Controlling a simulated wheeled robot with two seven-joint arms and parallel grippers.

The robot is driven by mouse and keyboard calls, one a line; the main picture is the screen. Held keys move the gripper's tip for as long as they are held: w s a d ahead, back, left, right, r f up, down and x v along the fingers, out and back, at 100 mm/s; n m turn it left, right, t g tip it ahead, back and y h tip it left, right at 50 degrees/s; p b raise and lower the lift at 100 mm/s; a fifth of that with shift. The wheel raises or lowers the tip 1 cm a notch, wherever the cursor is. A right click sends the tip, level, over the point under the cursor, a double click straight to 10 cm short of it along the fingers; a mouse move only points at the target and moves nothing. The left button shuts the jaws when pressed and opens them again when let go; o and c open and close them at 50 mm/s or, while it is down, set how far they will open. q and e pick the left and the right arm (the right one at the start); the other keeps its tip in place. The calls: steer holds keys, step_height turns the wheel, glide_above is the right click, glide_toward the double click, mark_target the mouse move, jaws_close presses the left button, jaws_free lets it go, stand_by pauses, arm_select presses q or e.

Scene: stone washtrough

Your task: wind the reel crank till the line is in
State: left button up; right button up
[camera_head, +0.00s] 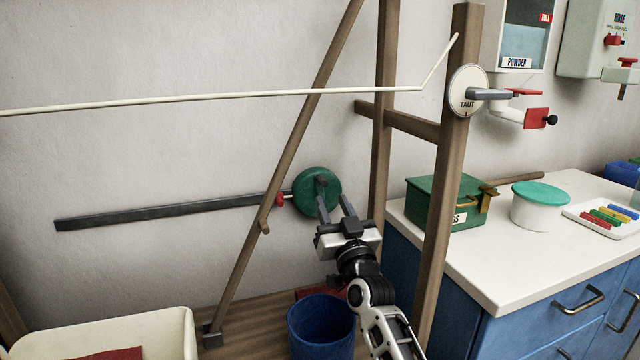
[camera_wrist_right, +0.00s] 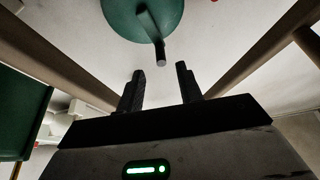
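The green round reel (camera_head: 309,200) is on the wooden frame, with a short dark crank (camera_head: 320,181) on its face. In the right wrist view the reel (camera_wrist_right: 125,22) is at the top, and its crank (camera_wrist_right: 152,27) ends in a grey peg pointing toward me. My right gripper (camera_head: 334,202) is just in front of the reel; in its wrist view the fingers (camera_wrist_right: 160,68) stand apart with nothing between them, below the peg's end. The pale line (camera_head: 220,97) runs from the left edge to the right post. A dial (camera_head: 463,91) there reads TAUT. My left gripper is out of view.
A long dark bar (camera_head: 160,211) with a red knob (camera_head: 280,199) reaches the reel from the left. A blue bucket (camera_head: 322,325) stands below my right arm. Wooden posts (camera_head: 449,180) rise close to its right. A counter (camera_head: 500,255) holds a green box (camera_head: 433,203).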

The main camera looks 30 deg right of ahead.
mark_target(323, 178)
steer(key=x, duration=0.7)
steer(key=shift+w, duration=0.2)
steer(key=shift+r, duration=0.1)
jaws_close()
